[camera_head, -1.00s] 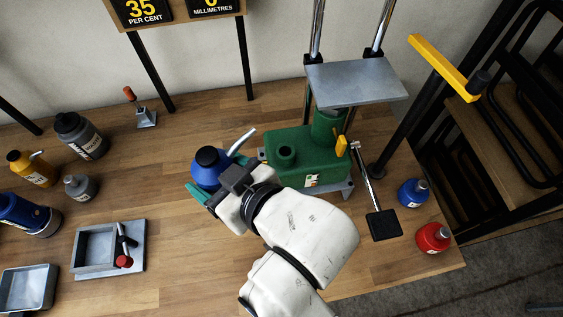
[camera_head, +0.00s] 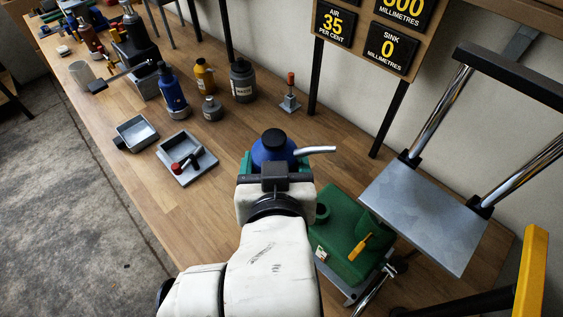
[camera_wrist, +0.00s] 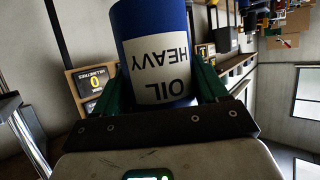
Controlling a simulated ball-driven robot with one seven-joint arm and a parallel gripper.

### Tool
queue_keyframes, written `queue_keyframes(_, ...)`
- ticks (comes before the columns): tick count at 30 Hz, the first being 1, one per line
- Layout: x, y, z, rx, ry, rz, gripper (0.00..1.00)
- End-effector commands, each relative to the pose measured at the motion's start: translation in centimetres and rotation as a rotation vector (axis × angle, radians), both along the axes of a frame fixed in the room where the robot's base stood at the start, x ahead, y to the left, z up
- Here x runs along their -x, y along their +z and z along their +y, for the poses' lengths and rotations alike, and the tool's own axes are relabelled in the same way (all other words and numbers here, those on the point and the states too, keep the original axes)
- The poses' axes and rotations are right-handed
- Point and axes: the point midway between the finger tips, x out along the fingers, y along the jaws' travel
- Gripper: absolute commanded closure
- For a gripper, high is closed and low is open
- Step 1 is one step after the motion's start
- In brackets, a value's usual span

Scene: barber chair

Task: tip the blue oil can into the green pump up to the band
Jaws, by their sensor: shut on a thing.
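A blue oil can (camera_head: 272,147) with a dark cap and a pale spout (camera_head: 315,150) is in my gripper (camera_head: 275,162). In the wrist view the can (camera_wrist: 155,40) bears a white "HEAVY OIL" label, and the green fingers of my gripper (camera_wrist: 160,85) close on both its sides. The can looks about upright in the head view, its spout pointing right. The green pump (camera_head: 342,232) stands right of and below it, with a round filler neck (camera_head: 322,212) and a yellow lever (camera_head: 360,246). The spout tip is apart from the neck. I cannot see any band.
Boards (camera_head: 392,50) read air 35 per cent and sink 0 millimetres. Several bottles (camera_head: 243,80), a square tray (camera_head: 187,157) and another tray (camera_head: 136,132) stand left.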

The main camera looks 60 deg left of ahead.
Motion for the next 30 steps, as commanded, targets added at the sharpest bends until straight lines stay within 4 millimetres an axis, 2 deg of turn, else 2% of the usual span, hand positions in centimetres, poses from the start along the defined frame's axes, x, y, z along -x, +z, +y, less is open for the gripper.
queue_keyframes(4, -0.1, 0.1, -0.1, -0.003, -0.002, -0.001, 0.82)
queue_keyframes(14, 0.5, -2.1, 0.4, -0.102, -0.003, 0.111, 0.82)
queue_keyframes(18, 1.0, -1.5, 0.9, -0.233, -0.002, 0.256, 0.82)
queue_keyframes(30, 1.0, -1.4, 0.9, -0.225, -0.002, 0.248, 0.82)
